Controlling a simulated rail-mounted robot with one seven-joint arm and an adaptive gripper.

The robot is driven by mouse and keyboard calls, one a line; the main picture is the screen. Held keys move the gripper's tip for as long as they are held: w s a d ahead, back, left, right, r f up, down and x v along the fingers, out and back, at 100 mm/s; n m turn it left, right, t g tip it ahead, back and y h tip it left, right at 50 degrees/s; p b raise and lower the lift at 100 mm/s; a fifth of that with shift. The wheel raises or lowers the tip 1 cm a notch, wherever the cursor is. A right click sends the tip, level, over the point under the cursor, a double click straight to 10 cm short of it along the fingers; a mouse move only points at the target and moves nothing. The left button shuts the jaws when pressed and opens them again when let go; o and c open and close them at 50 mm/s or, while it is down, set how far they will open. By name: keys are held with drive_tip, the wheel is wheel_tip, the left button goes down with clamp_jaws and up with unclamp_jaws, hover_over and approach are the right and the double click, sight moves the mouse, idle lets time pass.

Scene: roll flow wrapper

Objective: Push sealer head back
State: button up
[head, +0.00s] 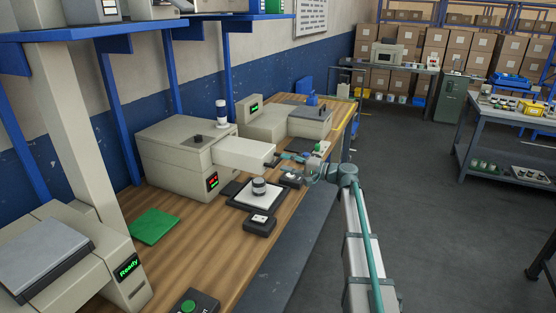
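A beige boxy machine (172,168) stands on the wooden bench, with a small red-lit display on its front. A pale block (243,156), apparently the sealer head, sticks out of it to the right, over the bench. My gripper (284,157) is at the right end of this block, with my arm reaching in from the lower right. The fingertips look close to the block's end face; I cannot tell whether they touch it. The gripper is too small here to show whether it is open or shut.
A black-and-white roll (259,187) stands on a white, dark-edged plate (245,198) in front of the block. A dark switch box (260,225) sits nearby. A second beige machine (290,123) stands behind. A green sheet (154,226) lies at left on the bench (205,240).

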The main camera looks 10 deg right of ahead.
sight(280, 161)
drive_tip(key=shift+p+x, duration=0.35)
drive_tip(key=shift+x, duration=1.5)
drive_tip(key=shift+c, duration=0.2)
clamp_jaws()
